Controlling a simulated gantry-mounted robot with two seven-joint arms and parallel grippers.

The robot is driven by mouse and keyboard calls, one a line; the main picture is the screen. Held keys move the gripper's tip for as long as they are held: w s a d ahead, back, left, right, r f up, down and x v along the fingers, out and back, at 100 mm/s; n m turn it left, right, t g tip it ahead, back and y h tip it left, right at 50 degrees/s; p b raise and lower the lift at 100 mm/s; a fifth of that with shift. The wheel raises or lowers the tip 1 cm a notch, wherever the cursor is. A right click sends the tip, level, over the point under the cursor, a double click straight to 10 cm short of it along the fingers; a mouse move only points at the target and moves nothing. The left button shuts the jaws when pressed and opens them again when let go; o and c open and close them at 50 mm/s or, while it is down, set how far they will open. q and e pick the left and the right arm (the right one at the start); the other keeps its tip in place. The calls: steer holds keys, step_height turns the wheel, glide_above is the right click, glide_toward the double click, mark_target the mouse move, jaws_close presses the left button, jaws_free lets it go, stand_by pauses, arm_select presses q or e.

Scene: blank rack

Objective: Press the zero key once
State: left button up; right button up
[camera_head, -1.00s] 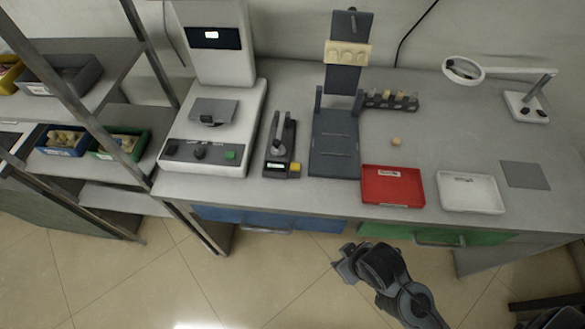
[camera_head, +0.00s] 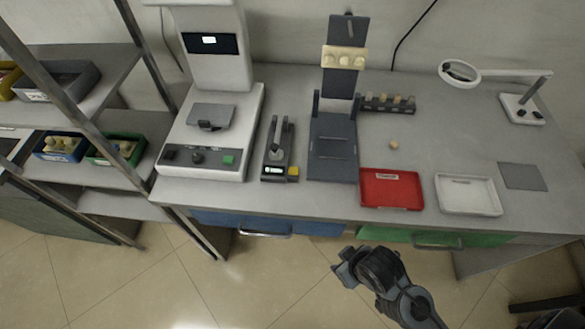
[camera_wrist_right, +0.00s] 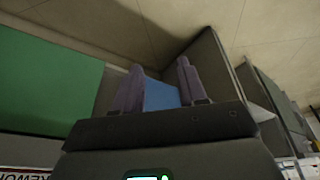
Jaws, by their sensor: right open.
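A small dark gauge (camera_head: 277,153) with an upright post stands near the bench's front edge. It has a small lit display (camera_head: 273,170) and a yellow key (camera_head: 293,171) at its front right. A large white machine (camera_head: 212,130) to its left has dark knobs and a green key (camera_head: 228,160) on its front. Key labels are too small to read. My right gripper (camera_head: 343,268) is in front of the bench, below and right of the gauge, touching no key. In the right wrist view, its fingers (camera_wrist_right: 158,90) are apart with nothing between them. My left gripper is out of view.
A dark upright fixture (camera_head: 333,150) stands right of the gauge. A red tray (camera_head: 391,203), a white tray (camera_head: 468,209) and a magnifier lamp (camera_head: 460,72) lie further right. A shelf rack (camera_head: 100,75) stands left. Blue and green drawers (camera_head: 437,238) are under the bench.

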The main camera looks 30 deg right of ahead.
jaws_close()
steer(key=shift+d, duration=0.1)
stand_by(0.6)
stand_by(0.8)
